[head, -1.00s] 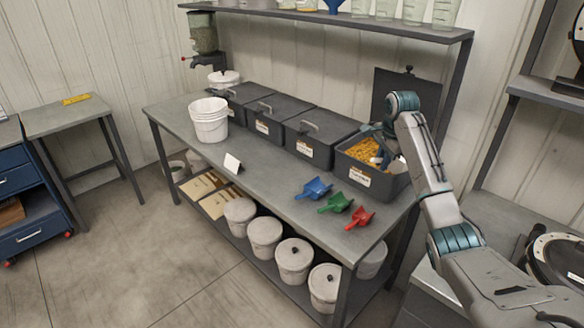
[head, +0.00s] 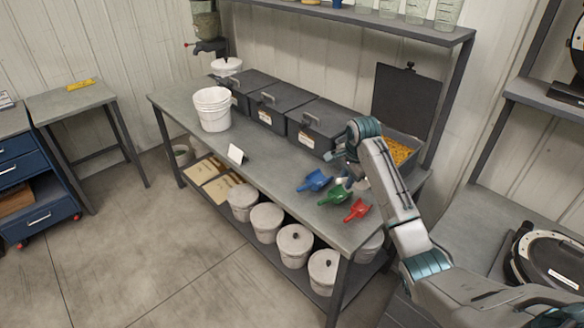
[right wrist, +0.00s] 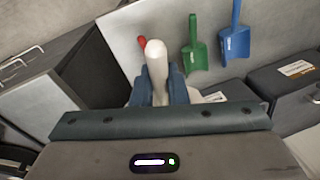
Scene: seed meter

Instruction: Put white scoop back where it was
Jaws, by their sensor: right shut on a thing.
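My right gripper (head: 338,160) is over the workbench, in front of the open bin. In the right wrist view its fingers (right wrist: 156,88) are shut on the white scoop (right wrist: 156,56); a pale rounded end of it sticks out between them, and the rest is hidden. In the head view the scoop is mostly hidden by my arm. A blue scoop (head: 315,180), a green scoop (head: 336,194) and a red scoop (head: 357,210) lie in a row on the workbench (head: 272,173). The open bin of yellow grain (head: 398,152) is behind my arm. My left gripper is out of view.
Several closed dark bins (head: 318,125) line the back of the bench. A white bucket (head: 212,110) and a small white card (head: 236,154) stand to the left. A dark lid (head: 404,98) stands upright behind the open bin. Lidded tubs (head: 294,244) are on the lower shelf.

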